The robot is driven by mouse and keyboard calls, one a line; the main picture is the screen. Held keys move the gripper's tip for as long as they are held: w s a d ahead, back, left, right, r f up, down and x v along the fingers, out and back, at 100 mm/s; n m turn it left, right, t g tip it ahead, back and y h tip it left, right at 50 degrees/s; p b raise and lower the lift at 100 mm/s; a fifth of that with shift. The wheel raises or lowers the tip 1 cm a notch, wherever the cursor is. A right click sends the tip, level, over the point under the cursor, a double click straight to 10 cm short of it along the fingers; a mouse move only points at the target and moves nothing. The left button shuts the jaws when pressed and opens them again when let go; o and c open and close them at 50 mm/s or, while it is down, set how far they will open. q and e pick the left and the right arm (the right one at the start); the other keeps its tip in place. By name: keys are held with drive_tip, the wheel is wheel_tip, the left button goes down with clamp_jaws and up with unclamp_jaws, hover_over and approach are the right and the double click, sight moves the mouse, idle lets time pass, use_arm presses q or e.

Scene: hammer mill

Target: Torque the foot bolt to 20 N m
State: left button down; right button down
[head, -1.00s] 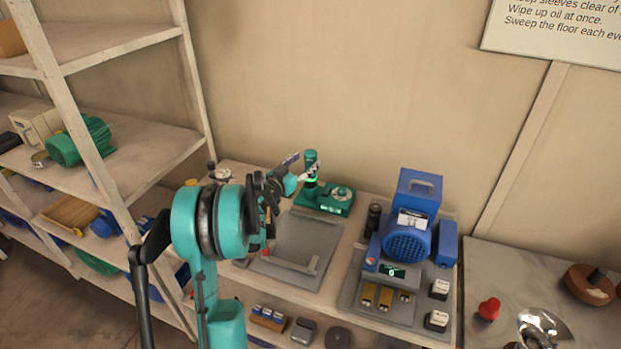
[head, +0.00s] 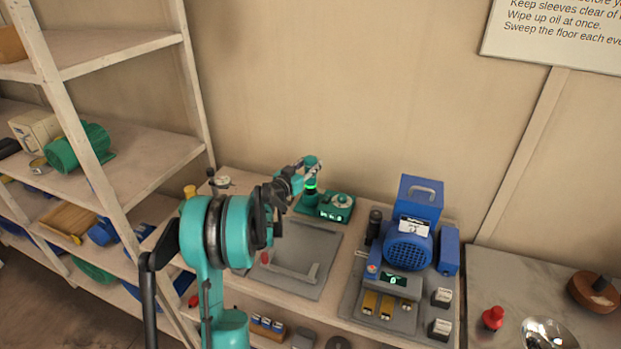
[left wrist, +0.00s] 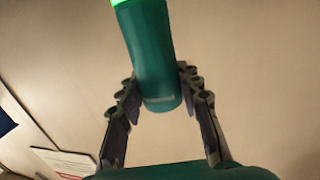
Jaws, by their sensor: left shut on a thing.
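A green cylindrical driver (head: 311,190) with a glowing green ring stands upright at the left end of its green base (head: 336,205). I cannot tell whether it still touches the base. My left gripper (head: 307,166) is shut on the driver's upper end. In the left wrist view the driver (left wrist: 152,52) lies between the two fingers of the left gripper (left wrist: 158,82), its ring at the top edge. A blue machine (head: 408,248) with a hopper-like top stands to the right on a grey plate. I cannot make out the foot bolt. My right gripper is out of view.
A grey tray (head: 312,240) lies on the bench in front of the driver base. A small digital display (head: 393,280) and brass-coloured blocks (head: 378,305) sit before the blue machine. A shelf rack (head: 120,60) bounds the left. A red knob (head: 492,318) stands on the right-hand bench.

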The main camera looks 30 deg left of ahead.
use_arm(q)
drive_tip(key=shift+r, duration=0.2)
drive_tip(key=shift+r+p, duration=0.4)
drive_tip(key=shift+r, duration=0.2)
wheel_tip(320, 180, up, 3)
drive_tip(key=shift+p, duration=0.7)
drive_tip(key=d+r+p, duration=0.3)
drive_tip(key=d+r, duration=0.3)
drive_tip(key=d, duration=0.5)
drive_tip(key=shift+w+d+r, duration=0.2)
drive_tip(key=shift+w+d, duration=0.1)
drive_tip(key=shift+w, duration=0.15)
